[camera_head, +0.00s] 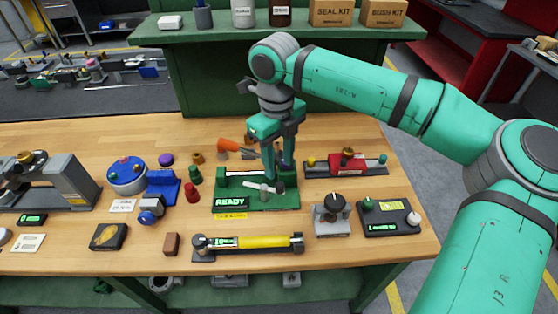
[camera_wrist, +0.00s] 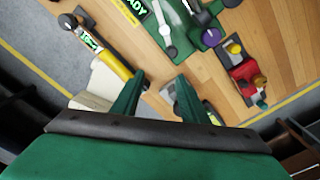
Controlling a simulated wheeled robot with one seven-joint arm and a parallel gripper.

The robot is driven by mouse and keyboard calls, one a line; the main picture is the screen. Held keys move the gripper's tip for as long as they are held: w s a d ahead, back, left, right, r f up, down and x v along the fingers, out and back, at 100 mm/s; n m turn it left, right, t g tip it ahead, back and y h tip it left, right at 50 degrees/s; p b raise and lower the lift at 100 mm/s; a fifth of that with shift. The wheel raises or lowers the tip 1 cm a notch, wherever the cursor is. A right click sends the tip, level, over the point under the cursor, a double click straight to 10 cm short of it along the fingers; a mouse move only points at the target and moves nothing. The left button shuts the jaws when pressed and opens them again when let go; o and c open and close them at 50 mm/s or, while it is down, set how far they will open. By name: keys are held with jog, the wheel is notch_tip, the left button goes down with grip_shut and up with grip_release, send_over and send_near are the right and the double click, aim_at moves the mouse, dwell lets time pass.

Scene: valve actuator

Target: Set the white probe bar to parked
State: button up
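The white probe bar (camera_head: 243,182) lies on a green fixture (camera_head: 240,202) with a lit READY display (camera_head: 230,201).
A yellow cylinder device (camera_head: 262,242) lies in front of the fixture. A grey block with a black knob (camera_head: 333,212) and a dark panel (camera_head: 390,217) are to the right. A red device (camera_head: 346,163) is behind right. Green and red pieces (camera_head: 192,192) stand to the left.

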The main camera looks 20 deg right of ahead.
notch_tip(320, 180, up, 11)
jog(key=shift+w+f, duration=0.15)
jog(key=shift+f, duration=0.05)
jog(key=shift+a, duration=0.15)
dwell(0.4)
